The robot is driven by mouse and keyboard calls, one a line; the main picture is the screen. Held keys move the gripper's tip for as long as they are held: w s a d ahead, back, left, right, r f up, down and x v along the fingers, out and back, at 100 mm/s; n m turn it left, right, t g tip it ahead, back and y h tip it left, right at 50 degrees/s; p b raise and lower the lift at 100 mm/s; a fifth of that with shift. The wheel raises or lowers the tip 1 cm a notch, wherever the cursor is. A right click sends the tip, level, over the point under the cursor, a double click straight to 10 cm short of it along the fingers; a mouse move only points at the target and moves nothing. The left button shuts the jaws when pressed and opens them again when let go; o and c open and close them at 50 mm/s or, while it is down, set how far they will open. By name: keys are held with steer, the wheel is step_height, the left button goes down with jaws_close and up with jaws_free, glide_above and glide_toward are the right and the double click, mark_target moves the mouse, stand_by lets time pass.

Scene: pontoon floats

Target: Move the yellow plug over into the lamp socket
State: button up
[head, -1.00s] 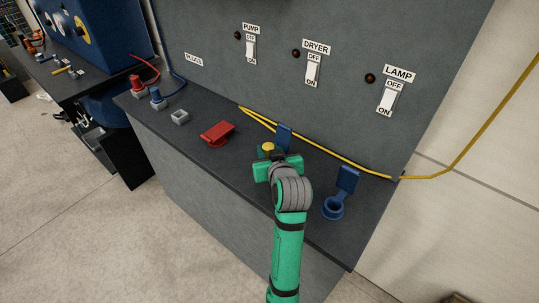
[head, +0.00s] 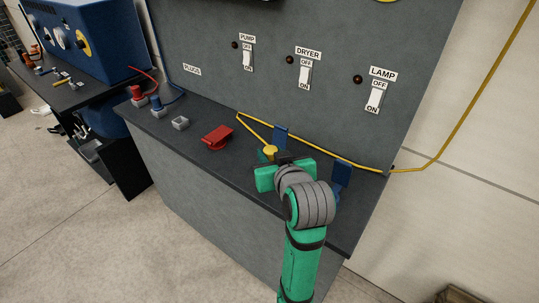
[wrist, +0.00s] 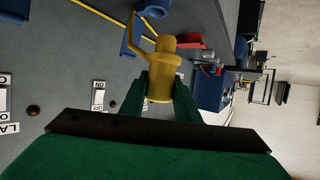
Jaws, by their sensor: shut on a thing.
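The yellow plug (head: 271,152) is held upright-looking in my gripper (head: 272,161), in front of the middle blue socket's raised lid (head: 281,138). In the wrist view the plug (wrist: 161,72) sits between the green fingers (wrist: 160,95), and the blue ring of that socket (wrist: 153,9) shows beyond it, seemingly apart from the plug. The lamp socket's raised blue lid (head: 342,174) is right of my gripper, below the LAMP switch (head: 374,99); its opening is hidden behind my arm.
A yellow cable (head: 320,150) runs along the panel to the plug. A closed red socket cover (head: 217,137) and a grey empty holder (head: 181,123) are to the left. Red (head: 137,94) and blue plugs (head: 156,103) stand farther left. The upright panel bounds the counter's back.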

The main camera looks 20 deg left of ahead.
steer(key=shift+s+d+r, duration=0.2)
steer(key=shift+r, duration=0.15)
steer(key=shift+w+d+r, duration=0.1)
steer(key=shift+d+r, duration=0.1)
steer(key=shift+r, duration=0.8)
steer(key=shift+a+r, duration=0.1)
steer(key=shift+r, duration=1.45)
steer(key=shift+r, duration=0.1)
